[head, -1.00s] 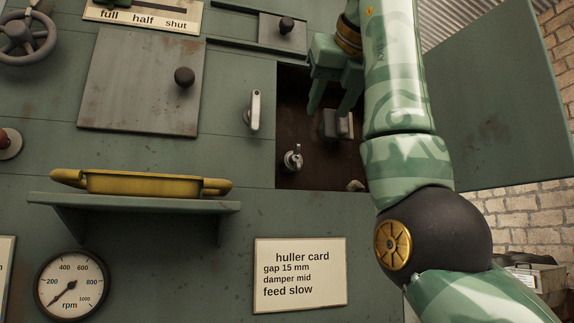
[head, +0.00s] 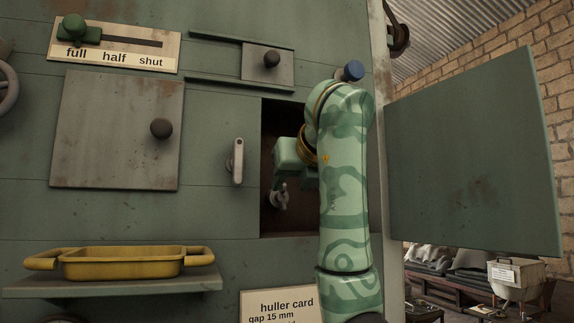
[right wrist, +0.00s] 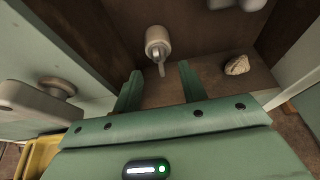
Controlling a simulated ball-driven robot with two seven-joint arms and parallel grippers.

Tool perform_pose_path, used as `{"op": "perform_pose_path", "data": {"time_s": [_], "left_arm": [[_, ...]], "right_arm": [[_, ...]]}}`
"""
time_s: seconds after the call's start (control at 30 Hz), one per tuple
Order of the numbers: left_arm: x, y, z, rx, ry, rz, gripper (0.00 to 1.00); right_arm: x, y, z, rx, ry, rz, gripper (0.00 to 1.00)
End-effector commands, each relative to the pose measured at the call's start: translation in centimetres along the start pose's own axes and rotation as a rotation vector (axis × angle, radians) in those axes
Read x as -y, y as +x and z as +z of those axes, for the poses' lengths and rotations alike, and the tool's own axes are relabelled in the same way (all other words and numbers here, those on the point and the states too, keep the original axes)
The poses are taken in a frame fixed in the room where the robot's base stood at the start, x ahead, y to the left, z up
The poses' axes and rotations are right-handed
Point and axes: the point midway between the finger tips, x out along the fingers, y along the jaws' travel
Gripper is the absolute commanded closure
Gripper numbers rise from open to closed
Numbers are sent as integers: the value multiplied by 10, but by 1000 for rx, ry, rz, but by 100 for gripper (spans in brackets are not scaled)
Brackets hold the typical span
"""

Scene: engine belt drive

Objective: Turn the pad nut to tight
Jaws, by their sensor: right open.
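The pad nut appears to be the small grey metal fitting with a thin lever (head: 281,196), inside the dark open compartment. In the right wrist view the fitting (right wrist: 158,41) is a round grey knob with its lever hanging down. My right gripper (right wrist: 160,85) is open, its two green fingers pointing into the compartment. The lever's tip shows between and beyond the fingers, with no clear contact. In the head view my right gripper (head: 295,172) is at the compartment, its fingertips mostly hidden by my arm. My left gripper is not in view.
The compartment door (head: 470,150) stands open at the right. A grey latch handle (head: 237,162) is left of the opening. A yellow tray (head: 122,264) sits on a shelf (head: 190,284) below left. A small stone (right wrist: 237,65) lies on the compartment floor.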

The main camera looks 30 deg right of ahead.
Motion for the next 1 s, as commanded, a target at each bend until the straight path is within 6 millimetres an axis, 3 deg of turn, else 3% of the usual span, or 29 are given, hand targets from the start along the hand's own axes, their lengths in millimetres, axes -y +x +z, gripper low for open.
{"op": "perform_pose_path", "data": {"time_s": [0.07,0.23,0.63,0.8,1.0], "left_arm": [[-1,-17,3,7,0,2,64],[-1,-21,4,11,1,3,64],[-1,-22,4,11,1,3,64],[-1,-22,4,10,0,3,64],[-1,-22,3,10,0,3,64]], "right_arm": [[-2,13,4,-5,-1,5,58],[-1,35,0,-3,0,2,58],[-1,44,-1,1,2,3,58],[-1,44,-1,1,2,3,100],[-1,44,-1,1,5,4,100]]}}
